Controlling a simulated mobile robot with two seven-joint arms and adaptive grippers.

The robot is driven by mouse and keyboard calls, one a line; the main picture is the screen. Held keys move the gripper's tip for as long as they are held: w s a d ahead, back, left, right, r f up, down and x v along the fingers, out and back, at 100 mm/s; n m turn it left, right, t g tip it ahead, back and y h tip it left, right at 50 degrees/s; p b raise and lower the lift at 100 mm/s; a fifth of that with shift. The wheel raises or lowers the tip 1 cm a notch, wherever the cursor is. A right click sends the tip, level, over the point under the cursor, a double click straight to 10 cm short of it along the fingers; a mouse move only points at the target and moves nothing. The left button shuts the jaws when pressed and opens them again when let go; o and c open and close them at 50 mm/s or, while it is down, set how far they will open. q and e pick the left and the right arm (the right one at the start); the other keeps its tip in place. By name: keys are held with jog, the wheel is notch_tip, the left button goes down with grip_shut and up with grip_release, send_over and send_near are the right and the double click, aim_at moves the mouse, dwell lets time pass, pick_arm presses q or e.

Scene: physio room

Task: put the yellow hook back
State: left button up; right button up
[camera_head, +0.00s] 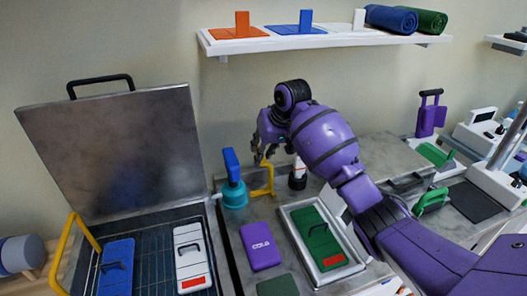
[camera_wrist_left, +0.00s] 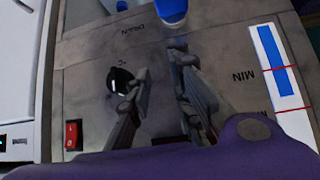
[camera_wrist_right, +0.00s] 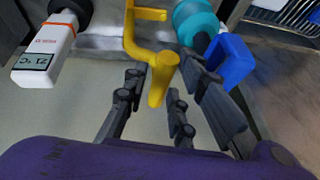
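The yellow hook (camera_head: 266,181) stands on the grey counter beside the teal-and-blue item (camera_head: 234,190). In the right wrist view the yellow hook (camera_wrist_right: 138,35) reaches toward me, its end between the fingers of my right gripper (camera_wrist_right: 172,95). That gripper (camera_head: 263,153) looks open, its fingers on either side of the hook. I cannot tell whether they touch it. My left gripper (camera_wrist_left: 160,80) is open and empty, in front of a grey panel marked DRAIN and MIN. It is not visible in the head view.
A white thermometer-like device (camera_wrist_right: 45,50) and the teal item (camera_wrist_right: 195,20) flank the hook closely. An open steel tank (camera_head: 155,240) with a yellow handle (camera_head: 62,250) is at left. A purple pack (camera_head: 261,246) and a tray (camera_head: 288,222) with a green pack (camera_head: 318,238) lie nearby.

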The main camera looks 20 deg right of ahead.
jog(key=shift+o, duration=0.6)
jog(key=shift+r, duration=0.3)
jog(key=v, duration=1.2)
jog(key=shift+d+f, duration=0.1)
